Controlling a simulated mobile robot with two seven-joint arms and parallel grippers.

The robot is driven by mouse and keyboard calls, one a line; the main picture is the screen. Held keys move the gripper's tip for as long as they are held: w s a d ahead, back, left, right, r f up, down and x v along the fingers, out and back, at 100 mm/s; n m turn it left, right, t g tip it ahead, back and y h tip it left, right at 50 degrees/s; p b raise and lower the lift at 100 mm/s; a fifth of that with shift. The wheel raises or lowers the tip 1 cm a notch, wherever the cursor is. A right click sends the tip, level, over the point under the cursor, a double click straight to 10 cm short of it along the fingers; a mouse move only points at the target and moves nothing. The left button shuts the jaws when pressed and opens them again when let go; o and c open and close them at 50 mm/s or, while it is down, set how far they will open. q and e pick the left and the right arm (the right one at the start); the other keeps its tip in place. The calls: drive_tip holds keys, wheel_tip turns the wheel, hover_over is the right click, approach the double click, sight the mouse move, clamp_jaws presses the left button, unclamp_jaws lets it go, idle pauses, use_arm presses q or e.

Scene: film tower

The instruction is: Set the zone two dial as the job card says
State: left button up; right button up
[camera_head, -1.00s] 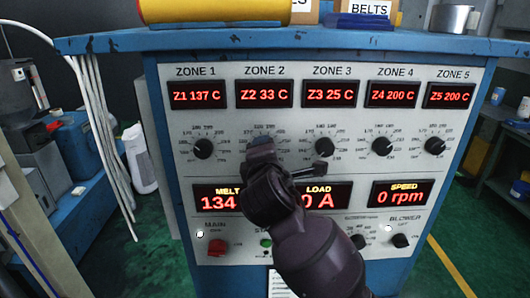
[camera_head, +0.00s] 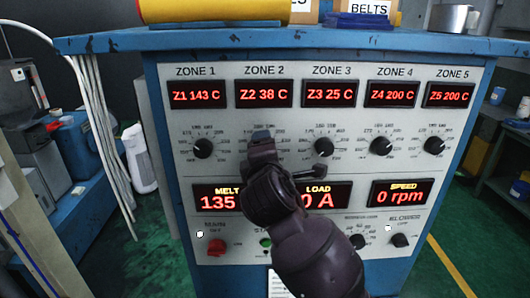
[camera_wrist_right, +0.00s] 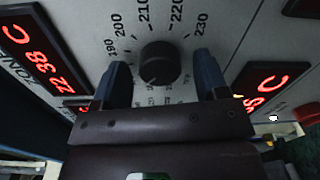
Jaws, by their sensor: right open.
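The zone two dial (camera_wrist_right: 160,63) is a round black knob on the white panel. In the right wrist view it sits between the two blue fingertips of my right gripper (camera_wrist_right: 161,80), which is open with a gap on each side. Numbers from 190 to 230 show around it; its pointer is too dark to read. In the head view my right gripper (camera_head: 262,136) covers this dial. The zone two display (camera_head: 264,94) reads 38 C. A white paper (camera_head: 278,284) at the panel's lower edge is mostly hidden, its text unreadable. My left gripper is out of view.
The zone one dial (camera_head: 203,148) and zone three dial (camera_head: 323,147) stand on either side. The zone four dial (camera_head: 382,145) and zone five dial (camera_head: 434,145) are further right. A red main switch (camera_head: 217,247) is low on the panel. White cables (camera_head: 100,130) hang at left.

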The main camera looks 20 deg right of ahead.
drive_tip(key=b+v, duration=0.1)
drive_tip(key=v, duration=0.9)
drive_tip(key=shift+s, duration=0.4)
drive_tip(key=shift+a, duration=0.15)
